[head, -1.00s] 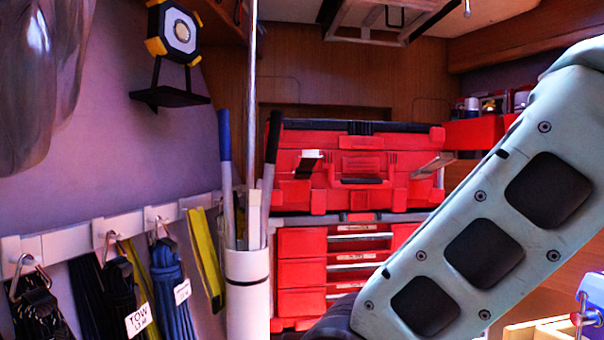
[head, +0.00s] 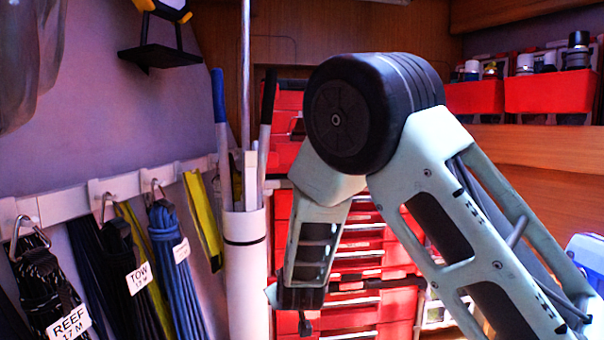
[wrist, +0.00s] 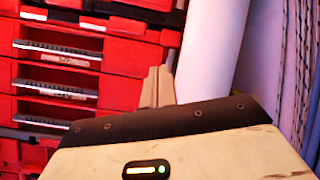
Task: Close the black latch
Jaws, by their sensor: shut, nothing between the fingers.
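The red toolbox (head: 290,100) stands on the red drawer stack (head: 368,255), and my arm covers most of its front in the head view. A small dark piece (head: 298,129) shows at its left side; I cannot tell whether this is the black latch. I cannot make out the black latch for certain in either view. My gripper (wrist: 157,72) is shut and empty in the wrist view, its pale fingers together in front of the red drawers and beside a white tube. No contact with the red box or drawers is visible.
The white tube (head: 246,280) with poles stands just left of my arm. Labelled coiled lines (head: 165,260) hang from a rail at the left. Red bins (head: 548,92) sit on a shelf at the upper right. A blue object (head: 588,255) is at the right edge.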

